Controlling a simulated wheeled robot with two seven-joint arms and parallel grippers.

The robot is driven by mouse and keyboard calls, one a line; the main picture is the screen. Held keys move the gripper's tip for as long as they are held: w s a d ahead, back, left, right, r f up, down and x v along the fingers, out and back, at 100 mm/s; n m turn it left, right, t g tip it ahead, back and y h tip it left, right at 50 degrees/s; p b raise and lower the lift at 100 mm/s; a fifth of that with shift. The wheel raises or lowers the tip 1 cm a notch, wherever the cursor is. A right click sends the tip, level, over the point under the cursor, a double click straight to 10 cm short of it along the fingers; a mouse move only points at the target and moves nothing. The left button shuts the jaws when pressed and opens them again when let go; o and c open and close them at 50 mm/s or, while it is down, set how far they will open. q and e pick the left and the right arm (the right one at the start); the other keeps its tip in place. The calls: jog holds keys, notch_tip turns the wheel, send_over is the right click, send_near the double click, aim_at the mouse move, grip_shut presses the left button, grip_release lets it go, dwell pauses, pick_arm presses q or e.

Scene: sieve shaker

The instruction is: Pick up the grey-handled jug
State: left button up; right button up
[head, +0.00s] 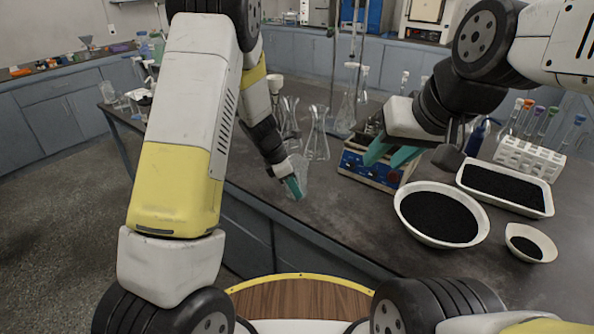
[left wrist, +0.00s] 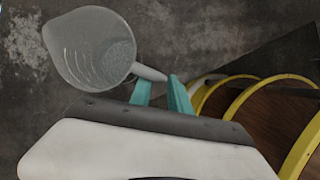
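The jug (left wrist: 92,48), a clear, pale beaker-like vessel with a spout and a light grey handle (left wrist: 150,73), shows in the left wrist view. In the head view the jug (head: 301,170) is faint and partly hidden behind my left gripper (head: 293,187), at the bench's front edge. In the left wrist view the teal fingertips of my left gripper (left wrist: 160,88) are apart, with the handle's end at the gap between them. I cannot tell whether they touch it. My right gripper (head: 390,155) is open and empty above a blue device.
The blue device (head: 357,171) stands behind the jug, with glass flasks (head: 317,140) to its left. To the right are a round bowl of black grains (head: 398,202), a rectangular tray (head: 548,203), a small dish (head: 548,237) and a test-tube rack (head: 528,158).

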pick_arm(q)
jog(key=shift+x, duration=1.4)
grip_shut()
jog(key=shift+r, duration=0.1)
